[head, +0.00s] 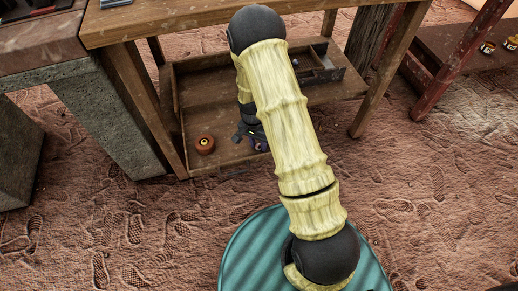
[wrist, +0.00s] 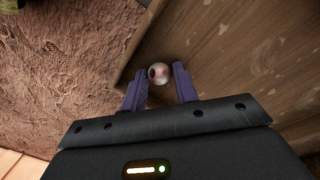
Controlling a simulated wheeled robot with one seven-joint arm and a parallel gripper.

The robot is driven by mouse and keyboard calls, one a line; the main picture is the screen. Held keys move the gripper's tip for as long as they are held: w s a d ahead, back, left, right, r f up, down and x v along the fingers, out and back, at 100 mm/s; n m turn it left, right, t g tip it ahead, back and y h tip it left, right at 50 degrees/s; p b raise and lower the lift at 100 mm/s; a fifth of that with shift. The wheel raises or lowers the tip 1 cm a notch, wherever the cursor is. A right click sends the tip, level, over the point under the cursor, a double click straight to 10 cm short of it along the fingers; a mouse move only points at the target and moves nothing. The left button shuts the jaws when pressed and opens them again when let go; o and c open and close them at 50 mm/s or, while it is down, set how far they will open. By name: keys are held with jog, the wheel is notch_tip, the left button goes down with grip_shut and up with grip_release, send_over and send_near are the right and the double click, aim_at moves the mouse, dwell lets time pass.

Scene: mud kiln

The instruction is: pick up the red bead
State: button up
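In the wrist view, a small round bead (wrist: 158,73) lies on the wooden drawer floor (wrist: 225,60). It looks pale with a pinkish-red patch and has a dark hole on its left side. I cannot tell for sure that it is the red bead. My gripper (wrist: 160,80) is open, its two purple fingers on either side of the bead with gaps showing. Whether it is at the bead's height is unclear. In the head view, my gripper (head: 254,142) is low over the drawer, partly behind my arm; the bead cannot be made out there.
A round reddish-brown object (head: 205,144) with a yellowish centre sits in the drawer, left of my gripper. The drawer (head: 190,118) has low walls and a divided section at the back right. The wooden table top (head: 180,22) overhangs it, with legs on both sides.

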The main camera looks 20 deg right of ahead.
dwell(0.4)
jog(key=c, duration=0.6)
jog(key=shift+r, duration=0.15)
notch_tip(320, 180, up, 10)
jog(key=p, duration=0.5)
